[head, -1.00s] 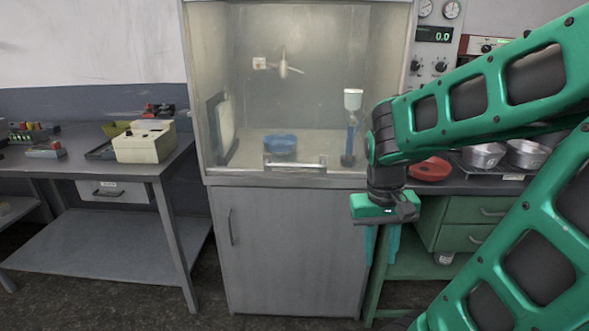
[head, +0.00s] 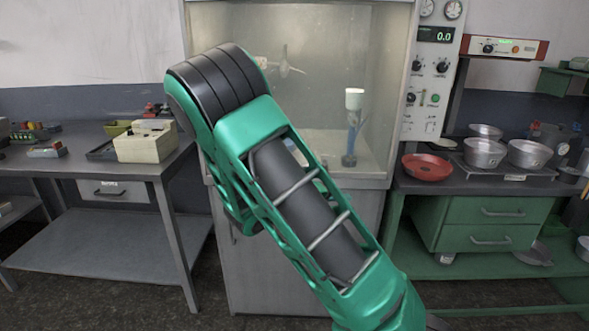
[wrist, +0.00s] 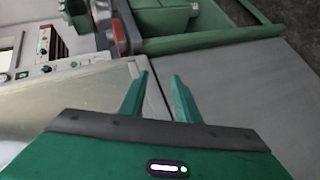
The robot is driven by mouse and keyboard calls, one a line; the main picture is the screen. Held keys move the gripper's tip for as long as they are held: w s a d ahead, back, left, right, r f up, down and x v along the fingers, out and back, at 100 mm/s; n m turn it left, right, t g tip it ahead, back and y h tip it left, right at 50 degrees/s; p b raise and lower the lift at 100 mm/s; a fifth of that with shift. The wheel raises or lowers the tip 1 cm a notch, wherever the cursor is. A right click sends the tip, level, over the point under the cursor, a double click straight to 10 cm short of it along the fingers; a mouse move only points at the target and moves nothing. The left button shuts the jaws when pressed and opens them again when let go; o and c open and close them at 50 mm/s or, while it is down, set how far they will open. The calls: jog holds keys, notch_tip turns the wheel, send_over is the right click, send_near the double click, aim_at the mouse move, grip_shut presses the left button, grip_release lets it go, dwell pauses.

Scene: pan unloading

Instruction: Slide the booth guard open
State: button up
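The booth (head: 372,70) stands ahead in the head view, with its clear guard (head: 335,108) down over the front opening. The guard's handle and lower left part are hidden behind my arm. In the wrist view, my gripper (wrist: 159,82) is open and empty, its two green fingers apart. The fingers point toward the booth's pale lower front edge (wrist: 136,70), with the grey cabinet front (wrist: 245,85) to the right. I cannot see the handle in the wrist view. My gripper is hidden behind my arm in the head view.
A white funnel on a blue stand (head: 353,125) is inside the booth. A control panel (head: 427,85) is to its right. A red pan (head: 427,167) and several metal pots (head: 484,153) sit on the right bench. The left table (head: 60,160) holds a cream box (head: 145,145).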

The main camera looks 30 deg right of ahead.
jog(key=w+a+r+n+t+h, duration=0.35)
jog(key=w+a+n+t, duration=0.55)
jog(key=w+a, duration=0.35)
jog(key=shift+m+t+y, duration=0.25)
jog(key=shift+m+t, duration=0.05)
jog(key=shift+m, duration=0.3)
jog(key=x, duration=1.1)
jog(key=shift+w+a+r, duration=0.1)
jog(key=shift+w+r, duration=0.1)
jog(key=shift+w, duration=0.05)
grip_shut()
